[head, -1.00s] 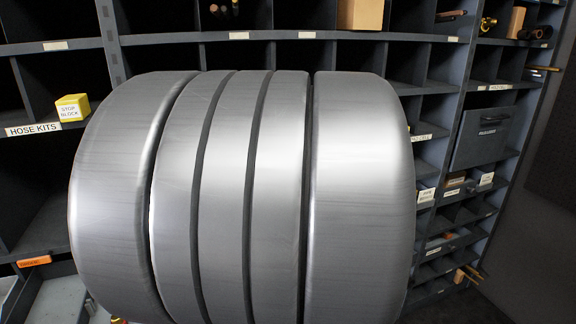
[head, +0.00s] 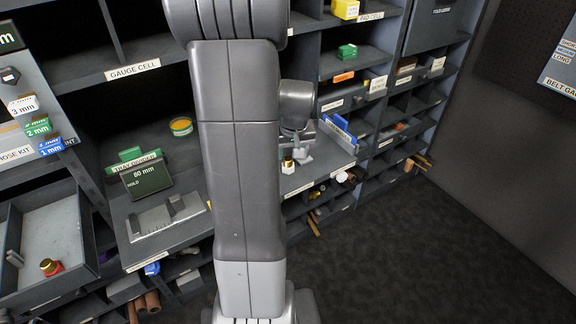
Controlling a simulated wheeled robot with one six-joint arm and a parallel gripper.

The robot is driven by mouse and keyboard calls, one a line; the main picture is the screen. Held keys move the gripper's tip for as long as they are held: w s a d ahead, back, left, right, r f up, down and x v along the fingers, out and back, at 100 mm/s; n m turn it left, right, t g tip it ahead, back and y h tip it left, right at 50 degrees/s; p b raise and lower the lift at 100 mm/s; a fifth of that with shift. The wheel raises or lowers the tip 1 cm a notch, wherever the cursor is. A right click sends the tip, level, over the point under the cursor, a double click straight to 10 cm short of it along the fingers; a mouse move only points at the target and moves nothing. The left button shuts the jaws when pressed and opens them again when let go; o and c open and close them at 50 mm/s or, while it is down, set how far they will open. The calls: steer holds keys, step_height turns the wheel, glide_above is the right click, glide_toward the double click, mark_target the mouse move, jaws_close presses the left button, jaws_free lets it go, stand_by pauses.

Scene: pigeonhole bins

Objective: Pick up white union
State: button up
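My gripper (head: 302,156) is small and partly hidden behind my arm, low over a grey shelf tray. I cannot make out whether its fingers are open or shut. A small fitting with a brass top and pale base (head: 288,165) is just left of the gripper. I cannot tell whether they touch.
A blue divider (head: 340,131) stands on the shelf right of my gripper. A gauge with a grey base (head: 166,218) and an open grey drawer (head: 12,245) are at left. Brown rods (head: 418,163) jut out at right. The dark floor (head: 400,255) at lower right is clear.

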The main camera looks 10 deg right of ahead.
steer(key=shift+x, duration=2.75)
steer(key=shift+w, duration=0.15)
steer(key=c, duration=0.7)
steer(key=shift+r, duration=0.15)
steer(key=shift+c, duration=0.2)
